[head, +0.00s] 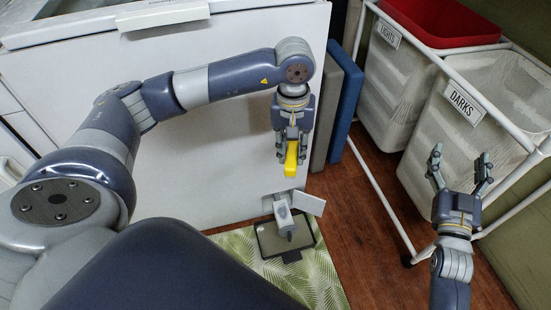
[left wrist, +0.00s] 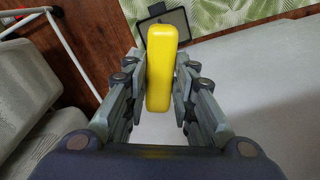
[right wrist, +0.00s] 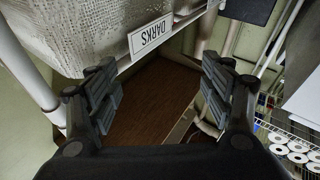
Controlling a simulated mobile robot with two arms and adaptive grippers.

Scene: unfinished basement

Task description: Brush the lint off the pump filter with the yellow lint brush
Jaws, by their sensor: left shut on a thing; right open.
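The yellow lint brush (head: 291,158) is in my left gripper (head: 292,150), which is shut on it and holds it in the air in front of the white machine. In the left wrist view the brush (left wrist: 161,68) stands between both fingers; its bristles cannot be made out. Below it, the light grey pump filter (head: 284,216) sticks out at an open flap low on the machine, above a dark-rimmed tray (head: 268,242). The brush and filter are apart. My right gripper (head: 460,172) is open and empty in front of the DARKS hamper; it also shows in the right wrist view (right wrist: 150,90).
The white machine (head: 225,120) fills the back. A white-framed cart holds the LIGHTS hamper (head: 390,85) and the DARKS hamper (head: 450,130). Grey and blue panels (head: 347,100) lean beside the machine. A leaf-patterned mat (head: 318,275) lies under the tray. The wooden floor between mat and cart is clear.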

